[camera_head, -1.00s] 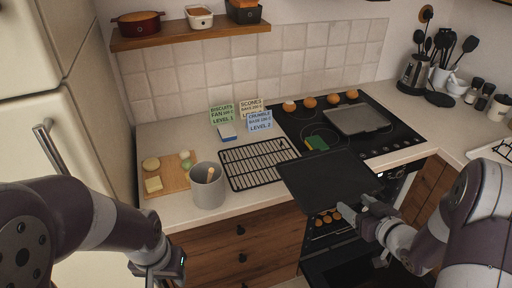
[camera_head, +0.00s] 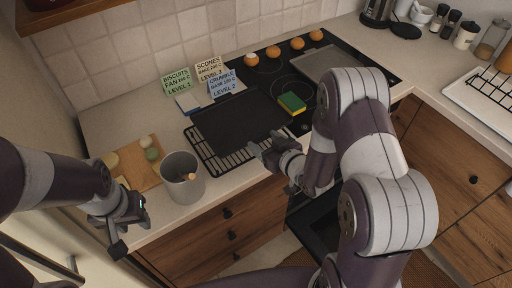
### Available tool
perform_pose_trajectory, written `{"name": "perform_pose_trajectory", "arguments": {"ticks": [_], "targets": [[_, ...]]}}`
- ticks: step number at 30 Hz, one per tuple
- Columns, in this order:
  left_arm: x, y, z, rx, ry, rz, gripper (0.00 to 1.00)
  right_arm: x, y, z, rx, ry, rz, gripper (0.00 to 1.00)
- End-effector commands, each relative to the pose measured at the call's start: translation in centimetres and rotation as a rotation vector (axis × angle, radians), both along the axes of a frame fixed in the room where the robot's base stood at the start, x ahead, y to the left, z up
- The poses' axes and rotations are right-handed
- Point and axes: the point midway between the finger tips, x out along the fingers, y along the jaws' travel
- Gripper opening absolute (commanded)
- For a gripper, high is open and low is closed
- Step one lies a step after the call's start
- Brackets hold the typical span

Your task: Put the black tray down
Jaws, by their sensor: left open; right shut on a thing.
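The black tray (camera_head: 235,119) lies flat over the wire rack (camera_head: 205,153) on the counter, between the recipe cards and the counter's front edge. The rack's bars show along the tray's left and front sides. I cannot tell whether the tray fully rests on the rack. My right gripper (camera_head: 261,149) is shut on the tray's front right edge. My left gripper (camera_head: 130,225) is open and empty, in front of the counter near the grey pot.
A grey pot (camera_head: 182,181) and a wooden board (camera_head: 145,176) stand left of the rack. Cards (camera_head: 222,84) stand behind it. The black hob (camera_head: 262,83), with a sponge (camera_head: 292,104), a grey tray (camera_head: 322,64) and several brown round items, lies to the right.

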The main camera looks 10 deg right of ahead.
Motion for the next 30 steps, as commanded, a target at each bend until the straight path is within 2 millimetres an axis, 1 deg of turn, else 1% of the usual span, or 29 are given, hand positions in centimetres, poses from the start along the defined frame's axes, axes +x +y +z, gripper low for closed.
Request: {"name": "perform_pose_trajectory", "arguments": {"ticks": [1, 3, 5, 9, 11, 13, 20, 21, 22, 23, 30], "targets": [[0.0, 0.0, 0.3, 0.0, 0.0, 0.0, 0.43, 0.2, 0.9, -0.3, 0.0, -0.002, 0.004, 0.17], [0.0, 0.0, 0.3, 0.0, 0.0, 0.0, 0.43, 0.3, 1.6, -0.8, 0.001, -0.003, 0.002, 0.17], [0.0, 0.0, 0.4, 0.0, 0.0, 0.0, 0.43, 0.3, 1.8, -1.4, 0.001, -0.002, 0.0, 0.17], [0.0, 0.0, 0.8, 0.0, 0.0, 0.0, 0.43, 0.3, 1.8, -4.0, 0.0, 0.0, -0.002, 0.17], [0.0, 0.0, 0.9, 0.0, 0.0, 0.0, 0.43, 0.4, 1.8, -4.7, 0.001, -0.002, -0.002, 0.17], [0.0, 0.0, 0.9, 0.0, 0.0, 0.0, 0.43, 0.4, 1.7, -5.0, 0.0, -0.003, -0.002, 0.17], [0.0, 0.0, 0.6, 0.0, 0.0, 0.0, 0.43, 0.4, 1.7, -5.2, 0.001, -0.004, -0.002, 0.17], [0.0, 0.0, 0.7, 0.0, 0.0, 0.0, 0.43, 0.3, 1.7, -5.2, 0.001, -0.001, -0.002, 0.77], [0.0, 0.0, 0.7, 0.0, 0.0, 0.0, 0.43, 0.3, 1.7, -5.2, 0.001, -0.001, -0.002, 0.87], [0.0, 0.0, 0.7, 0.0, 0.0, 0.0, 0.43, 0.3, 1.7, -5.2, 0.001, -0.001, -0.001, 0.93], [0.0, 0.0, 0.7, 0.0, 0.0, 0.0, 0.43, 0.3, 1.7, -5.1, 0.001, -0.001, -0.001, 0.93]]}}
